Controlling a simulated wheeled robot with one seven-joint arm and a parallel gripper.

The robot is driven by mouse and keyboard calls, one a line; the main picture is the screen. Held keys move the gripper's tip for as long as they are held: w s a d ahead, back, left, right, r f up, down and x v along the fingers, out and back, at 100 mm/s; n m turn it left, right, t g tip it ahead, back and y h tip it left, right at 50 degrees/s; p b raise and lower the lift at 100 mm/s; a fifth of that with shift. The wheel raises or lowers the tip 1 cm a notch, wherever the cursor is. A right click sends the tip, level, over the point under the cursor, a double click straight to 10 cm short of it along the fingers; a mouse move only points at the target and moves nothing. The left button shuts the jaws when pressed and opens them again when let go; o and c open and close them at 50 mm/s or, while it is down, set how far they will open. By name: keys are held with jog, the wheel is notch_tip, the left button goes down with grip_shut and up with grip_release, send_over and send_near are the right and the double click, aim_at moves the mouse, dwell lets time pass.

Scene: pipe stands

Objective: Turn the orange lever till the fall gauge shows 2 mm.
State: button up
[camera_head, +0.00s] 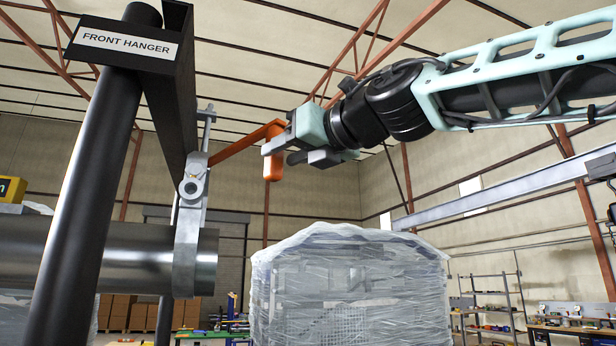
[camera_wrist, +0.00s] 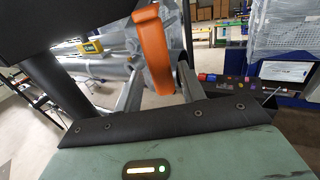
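The orange lever (camera_head: 240,143) runs from the metal clamp (camera_head: 191,187) under the front hanger out to the right and ends in a down-hanging grip (camera_head: 273,167). My gripper (camera_head: 279,153) is at that grip, coming from the right. In the wrist view the lever (camera_wrist: 152,50) stands between my two fingers (camera_wrist: 160,78), with a small gap showing on each side, so the gripper looks open around it. A yellow gauge (camera_head: 11,189) is cut off at the left edge of the head view; it also shows in the wrist view (camera_wrist: 91,46). Its reading is not legible.
The black front hanger post (camera_head: 88,180) and its beam (camera_head: 172,90) stand to the left of the lever. A grey pipe (camera_head: 120,255) passes through the clamp. A plastic-wrapped load (camera_head: 350,285) stands behind. The air right of the lever holds only my arm.

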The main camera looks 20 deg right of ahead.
jog(key=b+v, duration=0.5)
jog(key=b, duration=0.1)
jog(key=shift+s, duration=0.1)
dwell(0.3)
notch_tip(320, 180, up, 10)
jog(key=p, duration=0.3)
jog(key=shift+d, duration=0.1)
